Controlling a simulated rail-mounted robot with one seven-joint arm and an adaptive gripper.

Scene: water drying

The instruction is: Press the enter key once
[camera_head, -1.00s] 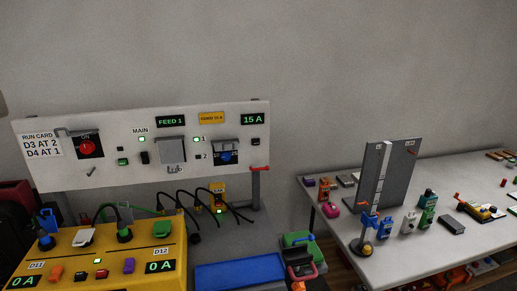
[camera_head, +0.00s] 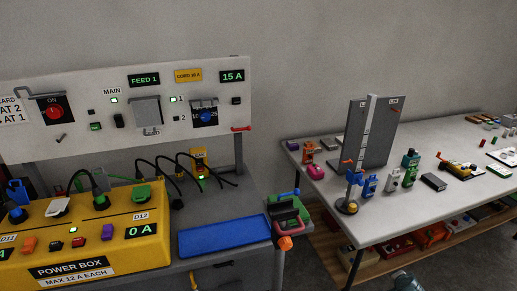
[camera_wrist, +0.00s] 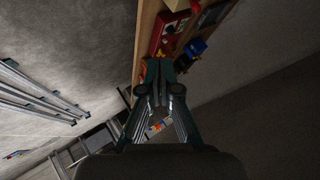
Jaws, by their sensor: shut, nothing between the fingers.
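I cannot pick out an enter key in either view. The control panel (camera_head: 75,146) stands at the left in the head view, with a red knob (camera_head: 55,111), a blue knob (camera_head: 207,117) and small dark and green buttons. The yellow power box (camera_head: 150,223) in front has coloured buttons and a display reading 0 A. My gripper (camera_wrist: 161,88) shows in the wrist view with its fingers together and nothing between them. It points at a wooden shelf with coloured items, and no key is near it there.
A blue tray (camera_head: 225,236) lies on the grey bench. A green and black device (camera_head: 286,208) is at the bench's right end. The right table (camera_head: 400,215) carries a grey upright board (camera_head: 371,132) and several small items. A gap of floor separates the two.

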